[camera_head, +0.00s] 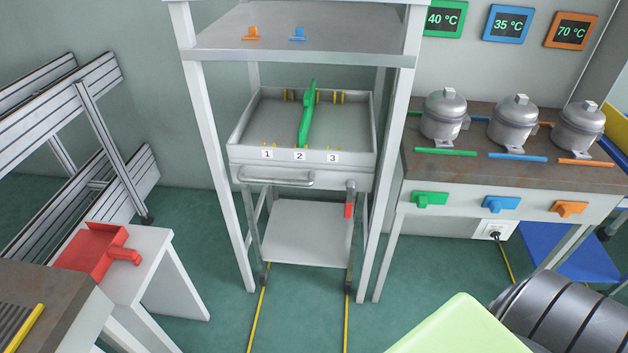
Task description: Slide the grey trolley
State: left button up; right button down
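The grey trolley (302,175) stands in the middle of the head view, inside a tall white frame. Its top is a shallow tray with slots marked 1, 2 and 3, and a long green part (307,115) lies along slot 2. A bar handle (276,180) is on the tray's front, left of centre. A red piece (348,209) is on the front right leg. A lower shelf shows below, above the green floor. Neither gripper is in view.
The white frame's upper shelf (310,30) is above the trolley. Yellow floor lines (258,310) run forward from it. A red fixture (95,252) sits on a white table left. A pale green surface (460,328) covers part of the lower right.

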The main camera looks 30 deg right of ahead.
aim_at(341, 135)
jog(key=z, duration=1)
